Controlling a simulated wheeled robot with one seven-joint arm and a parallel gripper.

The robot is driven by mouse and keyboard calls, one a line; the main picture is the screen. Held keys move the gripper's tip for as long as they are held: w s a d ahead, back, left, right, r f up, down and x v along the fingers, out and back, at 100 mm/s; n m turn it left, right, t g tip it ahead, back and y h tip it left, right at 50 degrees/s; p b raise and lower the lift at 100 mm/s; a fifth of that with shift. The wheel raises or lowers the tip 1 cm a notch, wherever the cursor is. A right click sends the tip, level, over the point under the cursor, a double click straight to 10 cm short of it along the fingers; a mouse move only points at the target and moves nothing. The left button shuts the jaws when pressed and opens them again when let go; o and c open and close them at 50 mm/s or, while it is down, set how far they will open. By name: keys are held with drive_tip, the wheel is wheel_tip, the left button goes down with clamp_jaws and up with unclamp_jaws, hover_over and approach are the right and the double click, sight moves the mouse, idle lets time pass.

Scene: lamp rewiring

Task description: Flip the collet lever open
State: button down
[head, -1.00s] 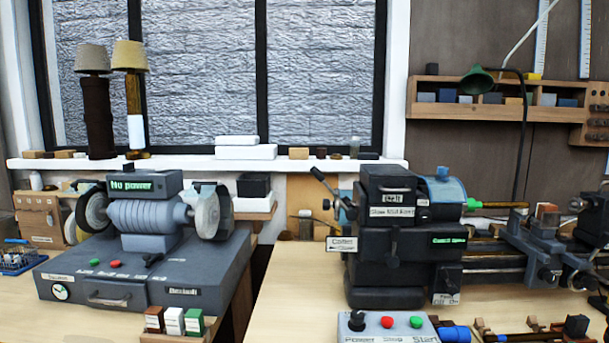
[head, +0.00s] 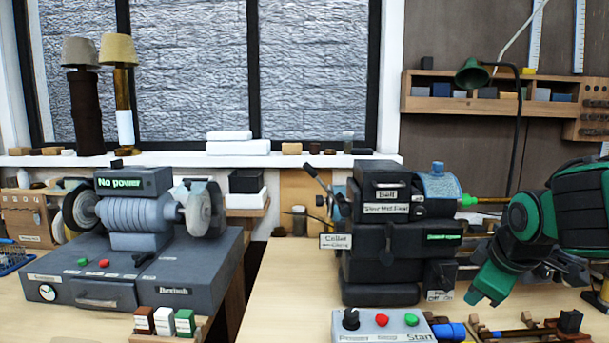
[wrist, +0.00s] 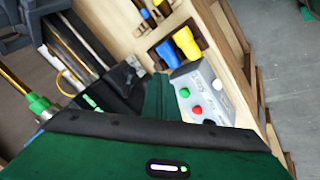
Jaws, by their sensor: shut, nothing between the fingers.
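My green gripper (head: 486,296) points down to the right of the headstock, well apart from the lever. Its fingers are shut and empty. In the wrist view, the green gripper body fills the bottom and a green finger (wrist: 160,97) shows above it; the lever cannot be made out there.
A control box (head: 384,325) with red and green buttons stands in front of the headstock; it also shows in the wrist view (wrist: 201,93). A grey grinder (head: 140,265) reading "No power" is at left. Bare bench lies between it and the lathe.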

drive_tip(key=w+a+r+n+t+y, duration=0.2)
drive_tip(key=w+a+r+n, duration=0.3)
drive_tip(key=a, duration=0.3)
drive_tip(key=w+a+r+n+t+y, duration=0.1)
drive_tip(key=w+a+r+n+t, duration=0.1)
drive_tip(key=w+a+r+n, duration=0.55)
drive_tip(key=a+r+n+t+y, duration=0.1)
drive_tip(key=a+r+n+y, duration=0.1)
drive_tip(key=a, duration=0.6)
drive_tip(key=a+r+n+t+y, duration=0.2)
drive_tip(key=a+r+n, duration=0.3)
drive_tip(key=a, duration=0.4)
drive_tip(key=shift+s+a+r, duration=0.2)
drive_tip(key=shift+a+r, duration=0.05)
drive_tip(key=shift+r, duration=0.2)
drive_tip(key=x, duration=1)
drive_tip(key=shift+w+d+r, duration=0.15)
drive_tip(key=shift+d+r, duration=0.4)
drive_tip(key=shift+d, duration=0.3)
drive_tip(key=shift+w+d+r, duration=0.2)
drive_tip(key=shift+d+r, duration=0.3)
drive_tip(key=shift+d, duration=0.35)
drive_tip(key=shift+s+y, duration=0.1)
drive_tip(key=shift+y, duration=0.2)
